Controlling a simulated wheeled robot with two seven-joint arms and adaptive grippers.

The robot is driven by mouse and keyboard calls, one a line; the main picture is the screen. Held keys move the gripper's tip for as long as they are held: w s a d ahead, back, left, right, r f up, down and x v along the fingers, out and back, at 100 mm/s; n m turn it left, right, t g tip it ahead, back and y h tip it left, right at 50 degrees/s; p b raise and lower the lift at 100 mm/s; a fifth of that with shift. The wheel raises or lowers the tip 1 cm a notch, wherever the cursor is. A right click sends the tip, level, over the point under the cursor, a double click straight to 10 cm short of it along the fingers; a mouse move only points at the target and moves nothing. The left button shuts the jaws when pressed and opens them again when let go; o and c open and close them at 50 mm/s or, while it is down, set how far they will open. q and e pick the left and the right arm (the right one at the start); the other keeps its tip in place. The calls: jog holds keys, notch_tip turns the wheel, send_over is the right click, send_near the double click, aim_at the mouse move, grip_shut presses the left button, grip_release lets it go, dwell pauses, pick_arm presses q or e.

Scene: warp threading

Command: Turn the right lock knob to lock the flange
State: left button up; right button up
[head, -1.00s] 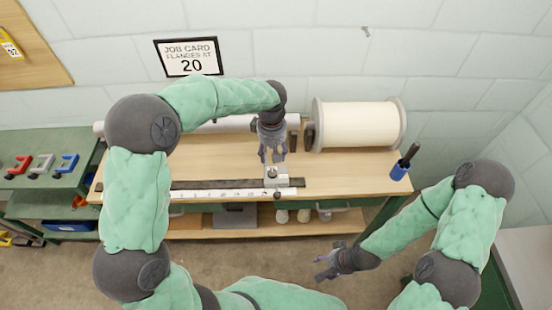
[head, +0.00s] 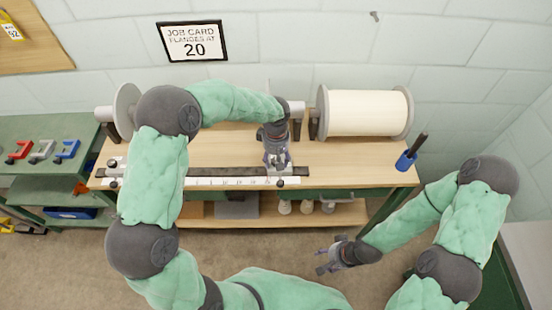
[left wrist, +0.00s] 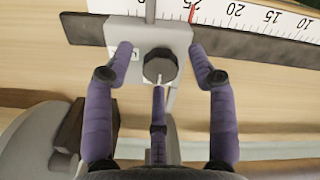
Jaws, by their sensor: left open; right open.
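A light grey slider block (left wrist: 178,36) sits on the dark rail (head: 225,172) beside the white ruler (left wrist: 265,14). Its black round lock knob (left wrist: 160,66) faces my left wrist camera and shows a white mark at its lower edge. My left gripper (head: 278,158) is open over the block. In the left wrist view its purple fingers (left wrist: 160,70) stand left, right and below the knob, with gaps at the sides. Contact of the lower finger is unclear. My right gripper (head: 325,261) is open and empty, in front of the bench.
A second block (head: 115,165) with dark knobs is at the rail's left end. A grey disc (head: 126,110) stands behind it. A cream spool (head: 365,112) is at the back right, with a blue cup (head: 405,161) near the bench's right edge. A job card (head: 193,41) reads 20.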

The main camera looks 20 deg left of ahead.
pick_arm(q)
jog(key=c, duration=1.1)
jog(key=shift+c, duration=0.2)
jog(key=shift+m, duration=0.3)
jog(key=m+p, duration=0.2)
jog(key=m, duration=0.2)
jog(key=shift+s, duration=0.1)
jog(key=m+p, duration=0.1)
jog(key=m, duration=0.3)
jog(key=shift+m+p, duration=0.3)
jog(key=shift+m, duration=0.1)
jog(key=m+p, duration=0.1)
jog(key=m, duration=0.3)
jog(key=shift+p, duration=0.35)
jog(key=shift+m+p, duration=0.7)
jog(key=shift+m, duration=1.5)
jog(key=shift+f, duration=0.1)
